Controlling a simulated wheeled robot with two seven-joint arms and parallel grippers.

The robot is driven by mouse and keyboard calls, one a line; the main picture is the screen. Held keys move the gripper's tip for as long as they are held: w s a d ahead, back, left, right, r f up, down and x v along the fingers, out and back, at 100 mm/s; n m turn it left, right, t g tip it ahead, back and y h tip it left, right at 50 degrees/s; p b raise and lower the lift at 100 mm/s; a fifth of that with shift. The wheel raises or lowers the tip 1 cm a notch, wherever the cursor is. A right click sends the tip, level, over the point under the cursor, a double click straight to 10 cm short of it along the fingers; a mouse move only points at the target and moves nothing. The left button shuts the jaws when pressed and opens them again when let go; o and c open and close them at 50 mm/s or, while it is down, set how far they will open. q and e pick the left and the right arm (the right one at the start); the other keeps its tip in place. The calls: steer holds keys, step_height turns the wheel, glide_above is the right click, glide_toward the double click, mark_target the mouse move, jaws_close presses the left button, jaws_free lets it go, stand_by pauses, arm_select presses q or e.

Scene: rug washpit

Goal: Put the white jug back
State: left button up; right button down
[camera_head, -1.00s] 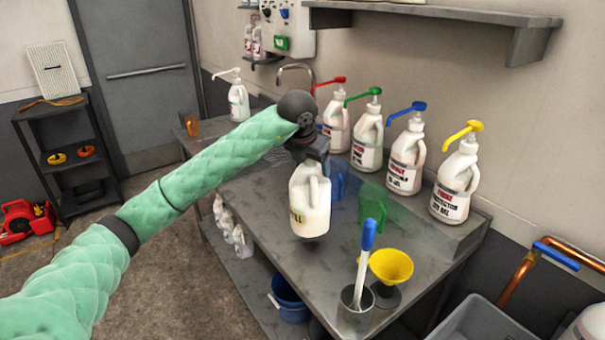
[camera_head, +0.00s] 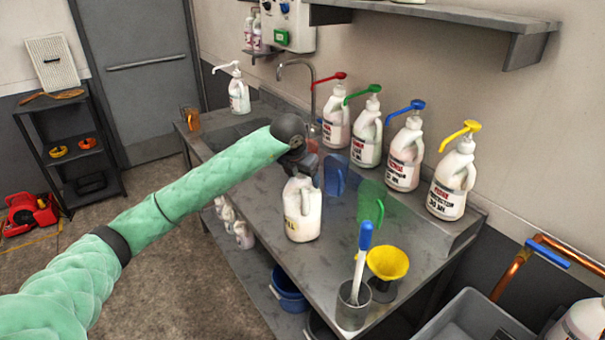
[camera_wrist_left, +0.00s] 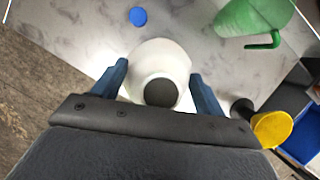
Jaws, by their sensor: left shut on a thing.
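The white jug (camera_head: 303,214) has a side handle and a partly seen label with yellow on it. It is upright over the front part of the steel bench (camera_head: 262,205), and I cannot tell whether its base touches the top. My left gripper (camera_head: 300,178) is at the jug's top, pointing down. In the left wrist view its two blue fingers (camera_wrist_left: 160,85) stand on either side of the white jug (camera_wrist_left: 158,58), shut on it around the dark round top. The label's full text is hidden. My right gripper is not in view.
Pump bottles with red, green, blue and yellow (camera_head: 453,180) heads line the wall side. A blue jug (camera_head: 335,180) and green jug (camera_head: 371,207) stand behind. A yellow funnel (camera_head: 387,263) and a metal cup (camera_head: 353,308) with a blue-handled tool stand right. Bench space left is clear.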

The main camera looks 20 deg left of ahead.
arm_select(q)
steer(key=o, duration=2.1)
steer(key=shift+c, duration=0.2)
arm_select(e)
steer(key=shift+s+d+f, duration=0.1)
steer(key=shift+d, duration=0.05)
arm_select(q)
steer(key=shift+s+r, duration=0.15)
steer(key=shift+r, duration=0.1)
steer(key=shift+b+v, duration=0.75)
steer(key=shift+v, duration=0.15)
steer(key=b+v, duration=0.3)
steer(key=v, duration=0.6)
steer(key=shift+r, duration=0.35)
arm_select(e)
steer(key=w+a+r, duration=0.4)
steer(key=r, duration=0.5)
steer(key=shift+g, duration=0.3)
arm_select(q)
steer(key=shift+s, duration=0.1)
